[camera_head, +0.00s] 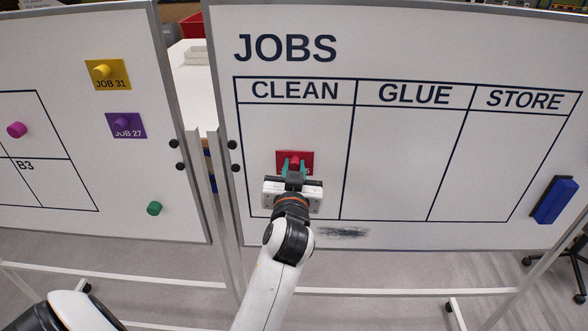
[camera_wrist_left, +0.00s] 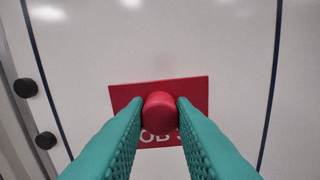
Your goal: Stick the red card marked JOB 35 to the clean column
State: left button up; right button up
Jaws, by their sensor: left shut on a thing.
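The red card (camera_head: 281,157) is at the lower middle of the CLEAN column (camera_head: 297,125) on the JOBS board. My left gripper (camera_head: 294,165) is shut on the round red knob at the card's front. In the left wrist view the teal fingers hold the red knob (camera_wrist_left: 160,112) from both sides. The red card (camera_wrist_left: 196,92) lies behind it, between the column's two dark lines. Part of its lettering shows as "OB"; the number is hidden by the fingers. The card looks flat to the board, but I cannot tell whether it touches. My right gripper is not in view.
A left board (camera_head: 60,90) holds a yellow JOB 31 card (camera_head: 120,70), a purple JOB 27 card (camera_head: 126,120), a pink magnet (camera_head: 17,130) and a green magnet (camera_head: 154,208). A blue eraser (camera_head: 554,200) is at the right of the JOBS board. GLUE and STORE columns are empty.

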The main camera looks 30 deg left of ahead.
pick_arm(q)
jog(key=o, duration=0.3)
jog(key=shift+c, duration=0.3)
jog(key=shift+x, duration=0.8)
dwell(0.7)
jog(key=o, duration=0.8)
